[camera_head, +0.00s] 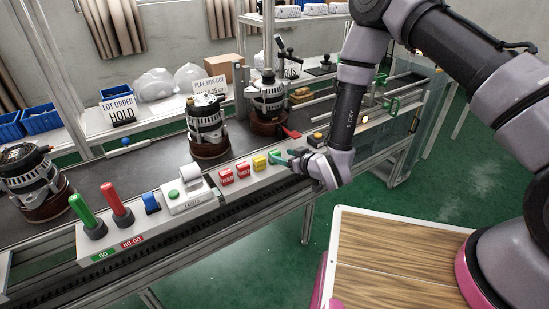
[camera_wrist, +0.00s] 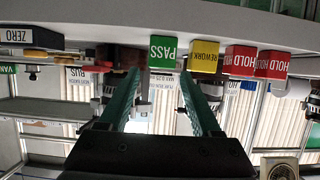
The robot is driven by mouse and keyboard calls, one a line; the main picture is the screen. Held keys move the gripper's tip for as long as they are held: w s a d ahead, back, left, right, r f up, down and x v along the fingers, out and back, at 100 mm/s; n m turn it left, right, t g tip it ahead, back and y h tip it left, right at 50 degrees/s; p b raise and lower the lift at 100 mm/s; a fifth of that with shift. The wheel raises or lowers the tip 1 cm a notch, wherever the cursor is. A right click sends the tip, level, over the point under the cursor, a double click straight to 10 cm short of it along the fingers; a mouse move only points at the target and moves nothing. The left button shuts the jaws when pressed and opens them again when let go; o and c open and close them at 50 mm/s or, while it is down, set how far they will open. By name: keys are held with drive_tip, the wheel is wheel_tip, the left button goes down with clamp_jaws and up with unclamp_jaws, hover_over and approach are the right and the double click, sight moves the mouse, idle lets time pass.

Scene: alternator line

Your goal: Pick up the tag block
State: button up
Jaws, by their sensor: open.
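The tag blocks stand in a row on the grey ledge along the line's front. A green PASS block (camera_wrist: 163,52), a yellow REWORK block (camera_wrist: 204,56) and two red HOLD blocks (camera_wrist: 240,59) (camera_wrist: 272,63) show upside down in the wrist view. In the head view the yellow block (camera_head: 260,163) and red blocks (camera_head: 243,170) (camera_head: 227,176) sit left of my gripper (camera_head: 284,156). My gripper is open and empty; its green fingers (camera_wrist: 159,76) point at the PASS block, which appears between and beyond the tips. In the head view the fingers and PASS block overlap, so contact is unclear.
A label printer (camera_head: 187,196), a blue block (camera_head: 151,203) and red (camera_head: 116,204) and green (camera_head: 87,216) upright handles stand left on the ledge. Alternators (camera_head: 207,127) stand on the conveyor behind. An orange-topped ZERO button box (camera_head: 317,139) is close right of my gripper.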

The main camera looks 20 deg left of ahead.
sight(276, 153)
drive_tip(key=shift+x, duration=3)
drive_tip(key=shift+s+f, duration=0.1)
clamp_jaws()
